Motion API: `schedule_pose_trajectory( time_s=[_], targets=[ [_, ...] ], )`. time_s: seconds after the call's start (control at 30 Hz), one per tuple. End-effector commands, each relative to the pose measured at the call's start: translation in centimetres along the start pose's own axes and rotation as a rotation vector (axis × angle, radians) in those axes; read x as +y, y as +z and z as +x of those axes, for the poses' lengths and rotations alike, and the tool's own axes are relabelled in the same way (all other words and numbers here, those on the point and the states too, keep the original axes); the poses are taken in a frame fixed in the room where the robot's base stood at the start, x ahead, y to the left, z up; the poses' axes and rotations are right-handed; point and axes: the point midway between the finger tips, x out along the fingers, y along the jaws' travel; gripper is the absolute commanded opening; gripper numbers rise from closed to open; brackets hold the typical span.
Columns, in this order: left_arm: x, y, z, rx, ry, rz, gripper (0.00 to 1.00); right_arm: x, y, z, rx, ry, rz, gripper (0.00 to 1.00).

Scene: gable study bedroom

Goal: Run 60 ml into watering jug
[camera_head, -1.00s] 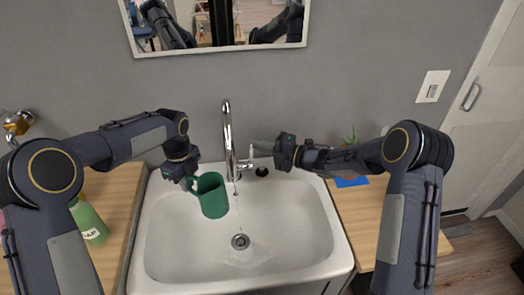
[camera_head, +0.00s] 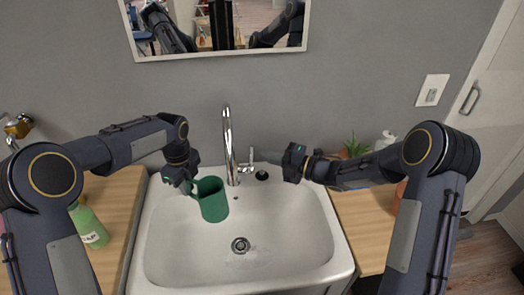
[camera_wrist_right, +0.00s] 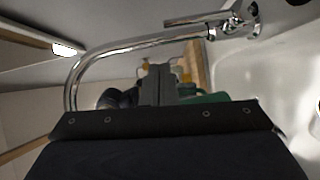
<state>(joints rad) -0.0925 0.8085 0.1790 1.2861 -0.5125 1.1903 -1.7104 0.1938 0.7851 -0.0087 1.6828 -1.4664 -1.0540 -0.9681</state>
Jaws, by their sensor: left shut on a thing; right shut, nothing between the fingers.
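The green watering jug (camera_head: 213,203) hangs over the sink basin, slightly tilted, left of the chrome tap (camera_head: 228,145). My left gripper (camera_head: 188,184) is shut on its handle. The tap's lever (camera_head: 249,160) stands on its right side. My right gripper (camera_head: 268,157) is shut and empty, just right of the lever; whether they touch I cannot tell. In the right wrist view the tap spout (camera_wrist_right: 130,44) arches across, the lever (camera_wrist_right: 195,20) shows at top, and part of the green jug (camera_wrist_right: 205,98) shows behind the gripper. I see no clear water stream; the jug's inside is unreadable.
The white sink (camera_head: 290,240) has a drain (camera_head: 240,245) and an empty basin. A green soap bottle (camera_head: 90,225) stands on the left wooden counter. A plant (camera_head: 354,146) and a white bottle (camera_head: 386,140) are on the right counter, partly behind my right arm. A mirror hangs above.

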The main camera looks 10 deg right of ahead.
Motion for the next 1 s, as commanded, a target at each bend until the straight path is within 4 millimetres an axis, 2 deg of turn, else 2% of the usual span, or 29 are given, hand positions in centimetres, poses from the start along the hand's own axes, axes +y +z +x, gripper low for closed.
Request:
schedule_pose_trajectory(
  time_s=[0.03, 0.1, 0.3, 0.57, 0.67, 0.77, 0.9, 1.0],
  targets=[
    [0.0, 0.0, 0.0, 0.0, -0.001, 0.0, 0.0, 0.0, 0.3, -1.5, -0.009, -0.003, -0.001, 0.0],
    [0.0, 0.0, 0.0, 0.0, -0.001, 0.0, 0.0, 0.1, 0.3, -3.2, -0.009, -0.003, -0.001, 0.0],
    [0.0, 0.0, 0.0, 0.0, -0.001, 0.0, 0.0, 0.2, 0.3, -6.9, -0.008, -0.002, -0.002, 0.0],
    [0.0, 0.0, -0.1, 0.0, -0.001, 0.0, 0.0, 0.8, 0.5, -8.9, -0.03, -0.006, 0.007, 0.0],
    [0.0, 0.0, -0.1, 0.0, -0.001, 0.0, 0.0, 2.3, 1.5, -9.4, -0.119, -0.021, 0.037, 0.0],
    [0.0, 0.0, -0.1, 0.0, -0.001, 0.0, 0.0, 4.8, 3.1, -10.6, -0.28, -0.035, 0.112, 0.0],
    [0.0, 0.0, -0.1, 0.0, -0.001, 0.0, 0.0, 8.4, 4.6, -14.2, -0.573, -0.027, 0.31, 0.0],
    [0.0, 0.0, 0.0, 0.0, -0.001, 0.0, 0.0, 10.0, 4.2, -17.5, -0.766, 0.004, 0.499, 0.0]
  ],
)
